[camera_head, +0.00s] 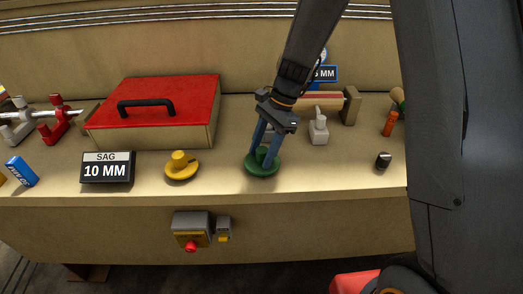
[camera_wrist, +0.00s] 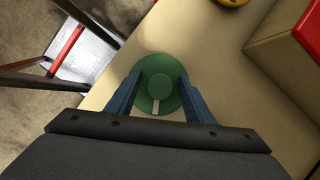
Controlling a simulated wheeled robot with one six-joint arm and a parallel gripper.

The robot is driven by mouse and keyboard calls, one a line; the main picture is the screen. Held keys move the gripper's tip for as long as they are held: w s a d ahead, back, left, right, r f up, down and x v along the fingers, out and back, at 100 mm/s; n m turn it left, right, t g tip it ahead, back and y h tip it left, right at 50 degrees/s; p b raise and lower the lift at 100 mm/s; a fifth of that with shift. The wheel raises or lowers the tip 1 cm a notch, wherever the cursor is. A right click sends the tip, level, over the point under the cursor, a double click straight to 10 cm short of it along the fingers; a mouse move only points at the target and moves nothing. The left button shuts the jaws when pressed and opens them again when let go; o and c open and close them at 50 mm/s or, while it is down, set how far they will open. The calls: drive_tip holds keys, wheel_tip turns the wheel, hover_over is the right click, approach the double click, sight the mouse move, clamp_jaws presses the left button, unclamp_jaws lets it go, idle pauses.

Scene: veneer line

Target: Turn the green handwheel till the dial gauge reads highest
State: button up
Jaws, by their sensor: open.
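The green handwheel (camera_head: 262,168) lies flat on the bench near its front edge. My gripper (camera_head: 265,158) points down over it with the blue fingers apart, one on each side of the hub. In the wrist view the handwheel (camera_wrist: 158,84) sits between the two fingertips (camera_wrist: 159,85), and a white mark on it points toward the palm. I cannot tell whether the fingers touch the hub.
A yellow handwheel (camera_head: 181,166) stands to the left, beside a "SAG 10 MM" display (camera_head: 106,170). A red-lidded box (camera_head: 160,108) is behind them. A grey clamp (camera_head: 319,130), an orange bottle (camera_head: 389,124) and a black knob (camera_head: 383,160) are on the right. A red-button box (camera_head: 190,232) hangs on the front.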

drive_tip(key=shift+c, duration=0.5)
drive_tip(key=c, duration=0.9)
drive_tip(key=shift+c, duration=0.2)
drive_tip(key=shift+n, duration=0.4)
drive_tip(key=shift+n+g+h+p, duration=0.2)
drive_tip(key=shift+n+g+h, duration=0.2)
drive_tip(key=shift+n, duration=0.8)
drive_tip(key=shift+n+g+h+p, duration=0.2)
drive_tip(key=shift+n+g+h, duration=0.15)
drive_tip(key=shift+n, duration=0.85)
drive_tip(key=o, duration=1)
drive_tip(key=shift+o, duration=0.2)
drive_tip(key=shift+r, duration=0.15)
